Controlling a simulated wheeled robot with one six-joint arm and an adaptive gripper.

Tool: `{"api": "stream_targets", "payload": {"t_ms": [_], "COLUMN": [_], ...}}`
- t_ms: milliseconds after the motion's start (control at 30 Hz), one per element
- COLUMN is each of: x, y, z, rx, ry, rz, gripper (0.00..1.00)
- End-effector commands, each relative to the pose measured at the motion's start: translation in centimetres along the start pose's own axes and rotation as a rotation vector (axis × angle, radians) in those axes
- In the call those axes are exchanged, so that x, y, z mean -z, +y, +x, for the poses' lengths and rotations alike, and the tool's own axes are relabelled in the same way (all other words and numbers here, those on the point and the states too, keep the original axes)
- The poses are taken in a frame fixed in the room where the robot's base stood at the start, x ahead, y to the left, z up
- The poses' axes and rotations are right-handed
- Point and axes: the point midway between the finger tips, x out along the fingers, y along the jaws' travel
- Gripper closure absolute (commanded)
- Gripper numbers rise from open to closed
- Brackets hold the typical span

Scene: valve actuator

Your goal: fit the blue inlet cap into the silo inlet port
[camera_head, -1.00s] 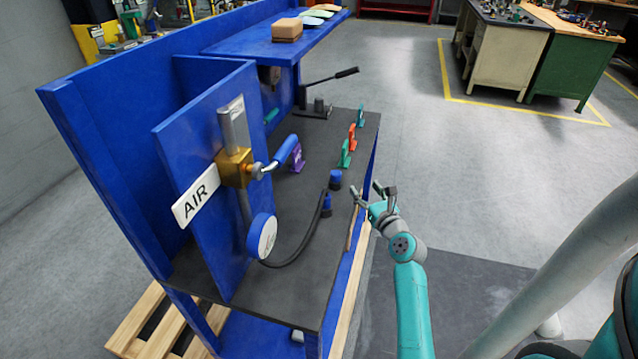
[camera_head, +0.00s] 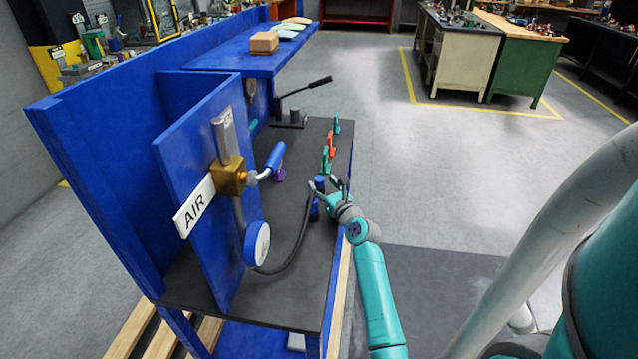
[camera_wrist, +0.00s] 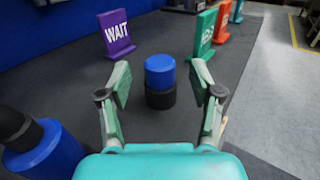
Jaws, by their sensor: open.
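A blue cap (camera_wrist: 160,70) sits upright on a black round base (camera_wrist: 160,97) on the dark bench top, straight ahead in the wrist view. It also shows in the head view (camera_head: 320,182), partly behind my gripper. My gripper (camera_head: 329,187) is open and empty, low over the bench edge. In the wrist view its fingers (camera_wrist: 161,78) stand apart on either side of the cap, with gaps to both sides. A second blue-and-black piece (camera_wrist: 45,150) lies at the lower left, near the black hose. I cannot make out a silo inlet port.
A purple WAIT sign (camera_wrist: 116,34) stands behind the cap to the left. Green (camera_wrist: 205,32) and orange (camera_wrist: 222,20) signs stand to the right. A blue panel with an AIR label (camera_head: 195,205), valve handle (camera_head: 275,157) and gauge (camera_head: 257,243) rises at left. The black hose (camera_head: 295,250) curves across the bench.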

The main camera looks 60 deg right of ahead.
Motion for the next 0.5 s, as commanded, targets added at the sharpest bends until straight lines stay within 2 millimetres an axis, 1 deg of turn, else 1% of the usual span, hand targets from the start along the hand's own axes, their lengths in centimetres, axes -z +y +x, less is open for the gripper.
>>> {"api": "stream_targets", "payload": {"t_ms": [33, 100, 200, 300, 500], "x": [-0.1, -0.2, -0.1, -0.1, -0.1], "y": [0.1, 0.1, 0.1, 0.1, 0.1], "z": [0.9, 1.8, 2.6, 3.0, 3.0], "rx": [-0.002, -0.001, -0.001, 0.000, 0.000], "ry": [-0.001, -0.002, -0.001, -0.001, -0.001], "rz": [-0.001, 0.000, 0.000, 0.000, 0.001], "gripper": [0.35, 0.35, 0.35, 0.35, 0.35]}}
